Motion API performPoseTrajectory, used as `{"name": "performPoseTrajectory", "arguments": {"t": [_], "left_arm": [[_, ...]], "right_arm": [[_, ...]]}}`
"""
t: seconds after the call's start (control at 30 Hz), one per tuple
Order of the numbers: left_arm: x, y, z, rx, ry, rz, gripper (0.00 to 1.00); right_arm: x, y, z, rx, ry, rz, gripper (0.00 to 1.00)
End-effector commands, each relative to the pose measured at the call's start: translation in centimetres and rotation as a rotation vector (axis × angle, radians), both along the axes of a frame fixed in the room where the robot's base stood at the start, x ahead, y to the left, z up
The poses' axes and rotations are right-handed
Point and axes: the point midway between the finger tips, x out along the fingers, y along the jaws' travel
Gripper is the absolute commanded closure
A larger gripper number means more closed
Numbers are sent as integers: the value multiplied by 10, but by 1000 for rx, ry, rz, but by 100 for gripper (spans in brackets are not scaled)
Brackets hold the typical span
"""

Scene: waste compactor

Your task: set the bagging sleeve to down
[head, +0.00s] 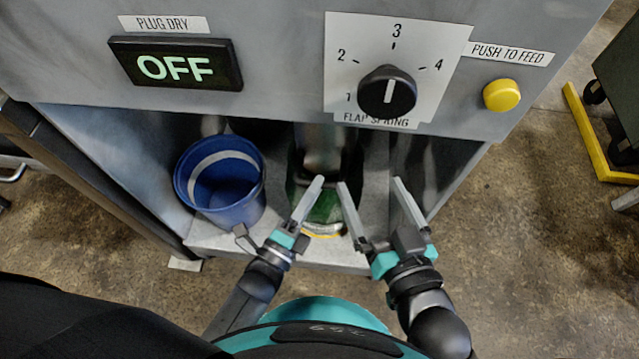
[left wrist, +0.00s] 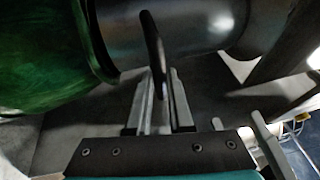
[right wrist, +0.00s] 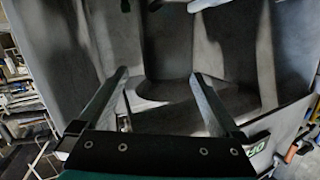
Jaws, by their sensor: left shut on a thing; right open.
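The bagging sleeve appears to be the grey metal cylinder (head: 323,148) under the panel, partly in shadow; it fills the top of the left wrist view (left wrist: 180,22). A dark upright tab (left wrist: 153,45) stands against it. My left gripper (head: 318,183) is shut on this tab, its fingertips (left wrist: 160,75) on either side of it. A green thing (left wrist: 45,50), perhaps a bag or bin, is below the sleeve in the head view (head: 325,207). My right gripper (head: 370,183) is open and empty, right of the green thing; its fingers are spread in the right wrist view (right wrist: 160,75).
A blue bucket (head: 222,185) stands on the bay floor to the left. The panel above carries a lit OFF display (head: 176,66), a black flap spring knob (head: 387,92) and a yellow push button (head: 501,95). Bay walls close in on both sides.

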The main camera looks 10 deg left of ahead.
Motion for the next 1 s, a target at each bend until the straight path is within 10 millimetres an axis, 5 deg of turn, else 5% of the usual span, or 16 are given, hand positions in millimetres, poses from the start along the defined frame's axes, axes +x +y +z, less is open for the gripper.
{"name": "performPoseTrajectory", "arguments": {"t": [0.3,0.83,0.87,1.0], "left_arm": [[-1,2,-19,2,6,-1,100],[-1,3,-21,3,4,0,100],[-1,3,-20,3,4,0,77],[-1,3,-20,2,2,-1,61]], "right_arm": [[-6,5,7,57,-84,-5,0],[-7,5,9,68,-101,-7,0],[-7,5,9,68,-101,-7,0],[-7,5,9,68,-101,-7,0]]}}
